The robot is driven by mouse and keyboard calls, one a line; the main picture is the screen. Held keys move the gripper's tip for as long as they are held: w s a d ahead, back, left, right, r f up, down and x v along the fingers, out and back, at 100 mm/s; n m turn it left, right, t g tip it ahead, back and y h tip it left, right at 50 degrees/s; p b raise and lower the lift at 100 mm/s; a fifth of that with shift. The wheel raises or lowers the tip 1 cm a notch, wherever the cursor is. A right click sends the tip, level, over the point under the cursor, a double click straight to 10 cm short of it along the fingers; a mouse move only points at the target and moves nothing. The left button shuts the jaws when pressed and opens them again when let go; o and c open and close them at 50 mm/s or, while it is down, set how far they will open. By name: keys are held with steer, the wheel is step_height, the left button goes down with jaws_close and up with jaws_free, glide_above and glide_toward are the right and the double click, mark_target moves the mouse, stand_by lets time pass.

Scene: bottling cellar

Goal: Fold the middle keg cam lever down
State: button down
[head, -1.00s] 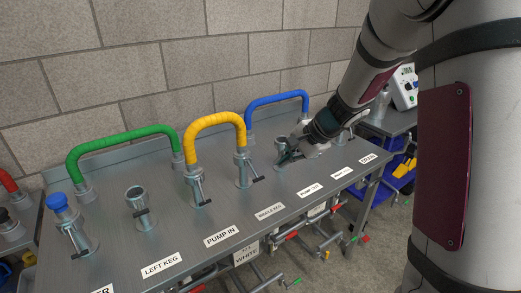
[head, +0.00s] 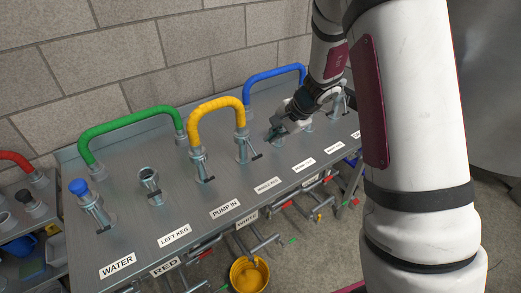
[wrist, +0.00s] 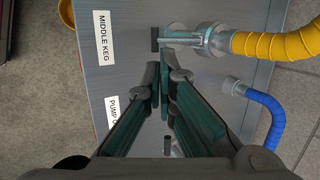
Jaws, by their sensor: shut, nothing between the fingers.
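The middle keg coupling (head: 241,146) is a grey metal fitting holding one end of the yellow hose (head: 216,106). In the wrist view the coupling (wrist: 214,40) is at the top, and its cam lever (wrist: 178,41) sticks out toward the MIDDLE KEG label (wrist: 102,36), ending in a dark grip. In the head view the lever (head: 254,155) juts to the lower right. My gripper (head: 274,136) is shut and empty, just right of this coupling. In the wrist view its fingertips (wrist: 165,73) lie just below the lever. I cannot tell whether they touch it.
The pump-in coupling (head: 201,165) stands to the left with its own lever. The blue hose (head: 273,73) arches behind my gripper. My gripper hides much of the pump-out position. Pipes and valves hang below the panel's front edge.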

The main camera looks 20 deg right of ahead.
mark_target(257, 155)
steer(key=x, duration=0.9)
steer(key=shift+a+f, duration=0.1)
steer(key=shift+f, duration=0.1)
steer(key=shift+w+f, duration=0.1)
steer(key=shift+f, duration=0.05)
